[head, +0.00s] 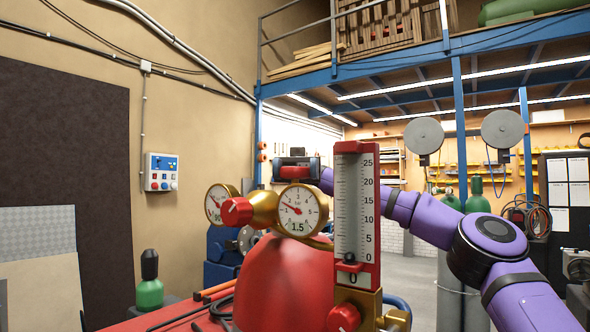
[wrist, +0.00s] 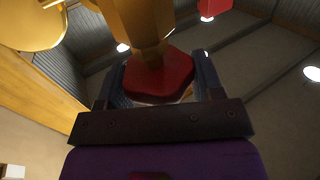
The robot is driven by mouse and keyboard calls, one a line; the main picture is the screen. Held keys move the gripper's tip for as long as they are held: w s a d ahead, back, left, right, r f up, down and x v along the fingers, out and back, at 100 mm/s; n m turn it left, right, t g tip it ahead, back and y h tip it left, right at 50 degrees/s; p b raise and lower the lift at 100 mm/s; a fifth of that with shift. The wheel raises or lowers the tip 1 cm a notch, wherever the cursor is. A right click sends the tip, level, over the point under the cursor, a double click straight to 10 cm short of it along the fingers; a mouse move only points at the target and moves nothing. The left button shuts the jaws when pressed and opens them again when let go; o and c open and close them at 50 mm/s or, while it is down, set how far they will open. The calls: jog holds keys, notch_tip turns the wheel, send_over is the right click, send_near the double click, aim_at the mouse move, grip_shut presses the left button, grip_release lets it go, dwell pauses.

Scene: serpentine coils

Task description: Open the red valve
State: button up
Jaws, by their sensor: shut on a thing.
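A red valve knob (head: 295,172) sits at the top of the brass regulator, just above the right round gauge (head: 301,210). My gripper (head: 297,161) reaches in from the right and is at this knob, partly hiding it. In the wrist view the red knob (wrist: 158,82) is between the two dark fingers of my gripper (wrist: 160,75), and a brass stem (wrist: 150,35) runs from it. My gripper is shut on the knob. The flow tube (head: 357,215) stands upright to the right, its float low near 0.
A second gauge (head: 222,203) and another red knob (head: 237,211) are on the left of the regulator. A further red knob (head: 343,318) is below the flow tube. The red cylinder (head: 287,285) stands beneath. A green bottle (head: 150,293) is at lower left.

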jog(key=shift+h, duration=0.3)
dwell(0.4)
jog(key=o, duration=0.9)
